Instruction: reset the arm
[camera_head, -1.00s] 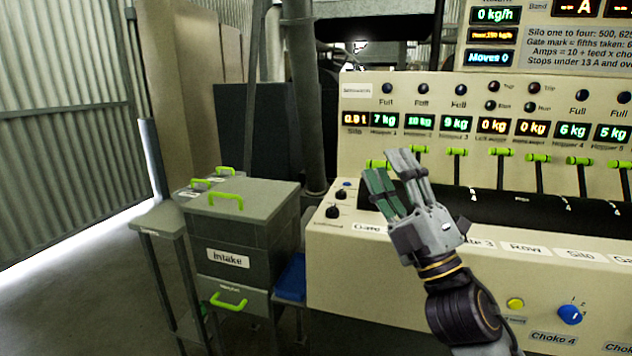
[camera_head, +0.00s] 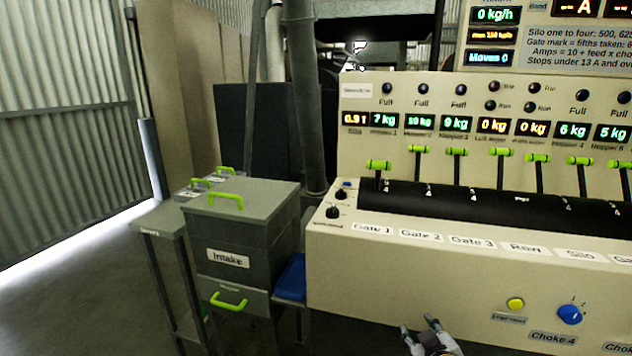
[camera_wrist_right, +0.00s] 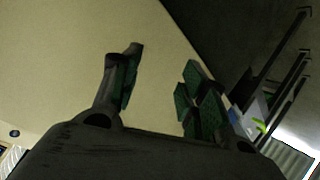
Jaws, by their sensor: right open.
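My right gripper (camera_head: 420,332) is at the bottom edge of the head view, in front of the lower face of the cream control console (camera_head: 400,270). Only its fingertips and part of its hand show there. In the right wrist view the gripper (camera_wrist_right: 160,88) has its fingers spread apart with nothing between them, and the cream panel fills much of the view behind. My left gripper is in neither view.
Green-handled gate levers (camera_head: 378,164) line the console top. A yellow button (camera_head: 515,303) and a blue knob (camera_head: 570,314) are on its front face. The grey Intake box (camera_head: 228,259) and a blue tray (camera_head: 290,283) stand at its left. Open floor lies further left.

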